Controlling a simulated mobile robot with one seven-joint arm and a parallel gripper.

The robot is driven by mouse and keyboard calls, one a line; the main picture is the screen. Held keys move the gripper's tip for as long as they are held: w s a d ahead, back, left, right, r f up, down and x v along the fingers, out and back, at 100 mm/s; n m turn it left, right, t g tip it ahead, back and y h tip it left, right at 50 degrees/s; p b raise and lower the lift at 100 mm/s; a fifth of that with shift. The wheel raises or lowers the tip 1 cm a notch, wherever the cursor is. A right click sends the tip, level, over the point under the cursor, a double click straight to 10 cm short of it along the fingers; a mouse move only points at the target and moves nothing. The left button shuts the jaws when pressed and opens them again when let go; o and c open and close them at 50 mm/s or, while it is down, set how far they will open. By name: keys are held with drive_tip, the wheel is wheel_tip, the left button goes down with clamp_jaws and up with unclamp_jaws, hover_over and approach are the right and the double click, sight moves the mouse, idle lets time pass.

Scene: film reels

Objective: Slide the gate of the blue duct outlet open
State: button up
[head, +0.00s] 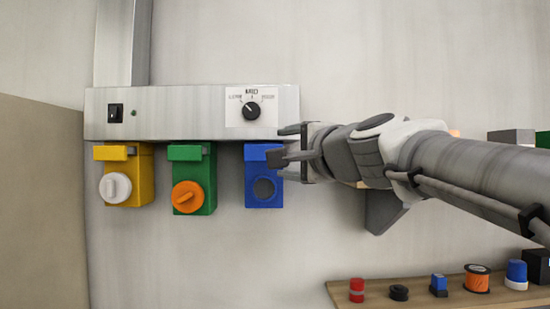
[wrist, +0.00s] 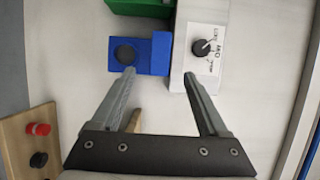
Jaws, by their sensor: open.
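The blue duct outlet (head: 252,175) hangs under the metal panel at the right end of a row of outlets. Its front has a round dark opening (head: 264,188); I cannot tell whether it is covered inside. A blue ledge (head: 256,152) at its top is partly hidden by my gripper (head: 283,151). In the wrist view the outlet (wrist: 150,66) shows turned sideways beyond the fingertips. My gripper (wrist: 158,74) is open and empty, its fingers spread on either side of the outlet's panel end. I cannot tell whether a finger touches it.
The yellow outlet (head: 143,168) has a white knob-like cap; the green outlet (head: 209,166) has an orange one. The metal panel (head: 185,122) above carries a switch and a dial (head: 251,111). A wooden shelf (head: 420,300) with several small items lies below right. The wall beneath the outlets is clear.

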drive_tip(key=v, duration=0.8)
drive_tip(key=shift+b, duration=0.45)
drive_tip(key=s+d+f+n+g+h, duration=0.1)
drive_tip(key=s+f+n+g+h, duration=0.2)
drive_tip(key=f, duration=0.8)
drive_tip(key=s+f+n+g, duration=0.3)
drive_tip(key=s+f+n, duration=0.15)
drive_tip(key=f, duration=0.75)
drive_tip(key=s+d+f+n+g+h, duration=0.2)
drive_tip(key=s+d+f+n, duration=0.1)
drive_tip(key=f, duration=0.5)
drive_tip(key=s+d+f+n+g+h, duration=0.2)
drive_tip(key=s+d+f+n+g, duration=0.1)
drive_tip(key=s+f, duration=0.3)
drive_tip(key=shift+d+f, duration=0.25)
drive_tip(key=shift+f, duration=0.65)
